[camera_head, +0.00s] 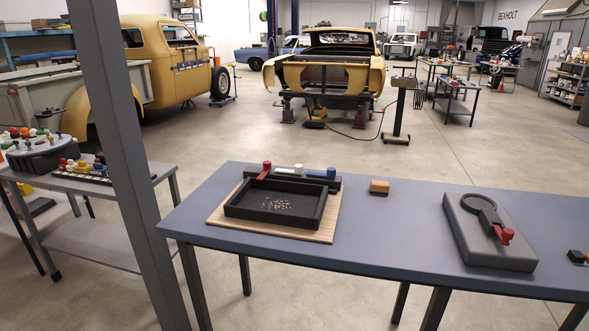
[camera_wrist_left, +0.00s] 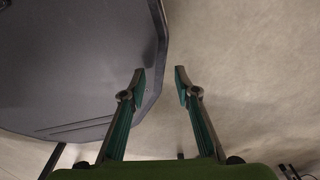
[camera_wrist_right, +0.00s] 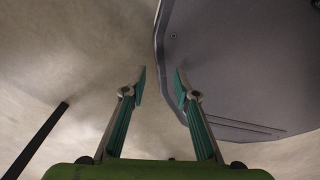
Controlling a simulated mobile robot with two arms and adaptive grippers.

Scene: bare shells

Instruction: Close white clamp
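The white clamp (camera_head: 298,168) is a small white-tipped piece on the dark block at the back of a black tray (camera_head: 232,212). It sits between a red-tipped clamp (camera_head: 266,167) on its left and a blue-tipped clamp (camera_head: 331,173) on its right. The red one's arm points toward the tray; the white and blue ones appear to lie sideways along the block. My left gripper (camera_wrist_left: 160,77) is open and empty in the left wrist view. My right gripper (camera_wrist_right: 159,78) is open and empty in the right wrist view. Neither gripper shows in the head view.
The tray stands on a wooden board (camera_head: 218,220) on a blue-grey table (camera_head: 375,235). An orange-brown block (camera_head: 379,187) and a grey fixture with a red knob (camera_head: 490,256) are to the right. A grey post (camera_head: 115,130) rises at left, before a side cart (camera_head: 95,236).

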